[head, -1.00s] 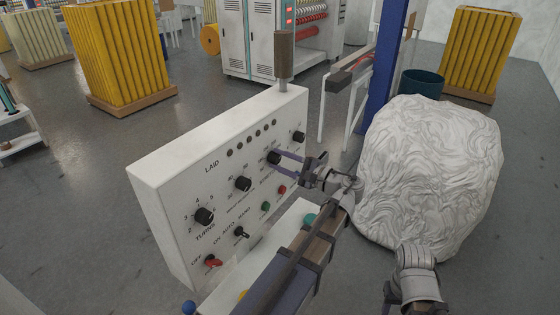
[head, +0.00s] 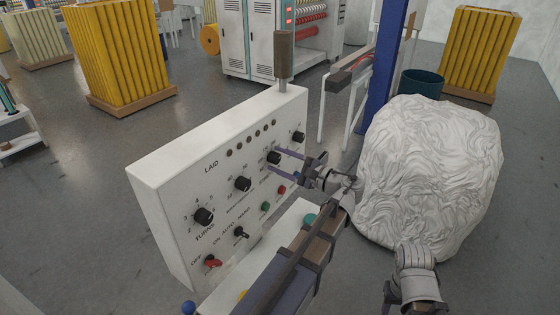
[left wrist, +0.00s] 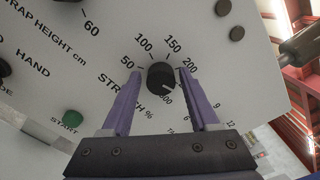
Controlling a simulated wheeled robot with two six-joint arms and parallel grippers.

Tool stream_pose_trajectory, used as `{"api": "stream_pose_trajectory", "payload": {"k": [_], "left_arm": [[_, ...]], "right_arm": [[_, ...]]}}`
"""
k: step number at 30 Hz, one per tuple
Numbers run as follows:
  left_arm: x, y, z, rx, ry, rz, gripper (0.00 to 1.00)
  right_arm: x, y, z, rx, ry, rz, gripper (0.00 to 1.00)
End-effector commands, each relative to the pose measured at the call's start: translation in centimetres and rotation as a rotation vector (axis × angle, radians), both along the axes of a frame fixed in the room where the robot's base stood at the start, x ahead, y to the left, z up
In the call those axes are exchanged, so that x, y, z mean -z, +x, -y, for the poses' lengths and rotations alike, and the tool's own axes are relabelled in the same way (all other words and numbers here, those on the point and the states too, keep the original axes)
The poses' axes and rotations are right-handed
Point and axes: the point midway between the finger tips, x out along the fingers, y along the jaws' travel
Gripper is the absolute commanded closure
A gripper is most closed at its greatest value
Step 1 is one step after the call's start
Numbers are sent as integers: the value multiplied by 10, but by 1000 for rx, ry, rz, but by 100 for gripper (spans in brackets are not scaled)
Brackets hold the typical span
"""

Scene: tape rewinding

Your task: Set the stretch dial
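The stretch dial (left wrist: 161,76) is a black round knob on the white control panel (head: 160,185). It also shows in the head view (head: 273,157). Its scale shows 50, 100, 150, 200 and a partly hidden number below; a pale mark on the knob points to the lower right in the left wrist view. My left gripper (left wrist: 160,74) has its two purple fingers on either side of the dial, with a gap visible on both sides. It reaches the panel from the right in the head view (head: 277,156).
Other knobs (head: 204,216) (head: 242,184) (head: 298,136) and a red switch (head: 212,261) share the panel. A green START button (left wrist: 72,118) is near the left finger. A large white wrapped bundle (head: 430,175) stands right of my arm.

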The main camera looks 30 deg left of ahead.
Motion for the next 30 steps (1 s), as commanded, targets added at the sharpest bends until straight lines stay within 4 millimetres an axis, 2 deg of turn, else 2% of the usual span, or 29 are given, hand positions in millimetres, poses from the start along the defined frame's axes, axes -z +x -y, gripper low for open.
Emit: {"api": "stream_pose_trajectory", "payload": {"k": [3,11,24,30], "left_arm": [[0,0,0,1,1,0,27],[0,0,2,1,2,0,27],[0,-4,65,3,1,0,27],[0,-6,77,1,2,0,27]], "right_arm": [[0,0,0,0,0,0,50],[0,0,0,0,0,0,50],[0,0,0,0,0,0,50],[0,0,0,0,0,0,50]]}}
